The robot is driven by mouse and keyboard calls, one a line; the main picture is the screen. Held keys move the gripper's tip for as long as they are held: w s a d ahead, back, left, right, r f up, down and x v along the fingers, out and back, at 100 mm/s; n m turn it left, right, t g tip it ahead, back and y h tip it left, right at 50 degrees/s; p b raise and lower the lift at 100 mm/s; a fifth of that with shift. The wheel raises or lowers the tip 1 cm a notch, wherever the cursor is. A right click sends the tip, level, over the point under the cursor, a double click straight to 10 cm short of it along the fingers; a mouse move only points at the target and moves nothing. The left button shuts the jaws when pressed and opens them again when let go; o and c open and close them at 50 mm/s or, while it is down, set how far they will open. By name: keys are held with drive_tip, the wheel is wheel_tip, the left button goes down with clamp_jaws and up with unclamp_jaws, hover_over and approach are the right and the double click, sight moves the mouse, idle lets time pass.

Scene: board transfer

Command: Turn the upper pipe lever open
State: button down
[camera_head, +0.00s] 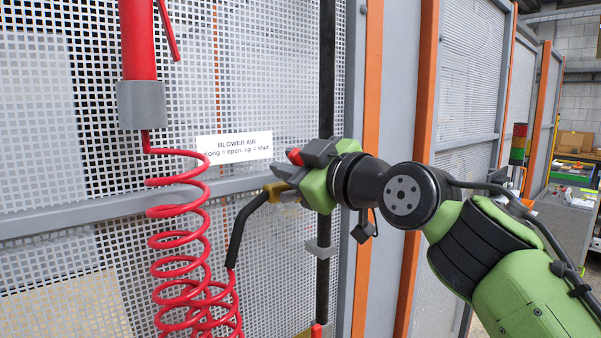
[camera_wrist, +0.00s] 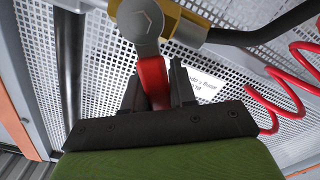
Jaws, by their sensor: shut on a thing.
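The upper pipe lever is red. In the wrist view the lever (camera_wrist: 152,76) runs from a round grey hub (camera_wrist: 140,20) down between my two dark fingers. My gripper (camera_wrist: 156,90) is shut on it. In the head view my gripper (camera_head: 300,168) is at the black vertical pipe, and a red end of the lever (camera_head: 295,156) shows above the brass valve body (camera_head: 280,190). The brass body also shows in the wrist view (camera_wrist: 187,28). My fingers hide most of the lever in the head view, so its exact angle is hard to tell there.
A black bent tube (camera_head: 240,230) leaves the valve to the left, near a red coiled hose (camera_head: 180,240). A red part (camera_head: 317,330) shows lower on the pipe. Orange posts (camera_head: 372,75) stand to the right.

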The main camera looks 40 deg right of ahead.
drive_tip(key=shift+a+f+n+b, duration=0.25)
drive_tip(key=shift+n+b, duration=0.1)
drive_tip(key=shift+n, duration=0.25)
drive_tip(key=shift+a+f+n+b, duration=0.25)
drive_tip(key=shift+n+b, duration=0.1)
drive_tip(key=shift+n, duration=0.25)
drive_tip(key=c, duration=1)
unclamp_jaws()
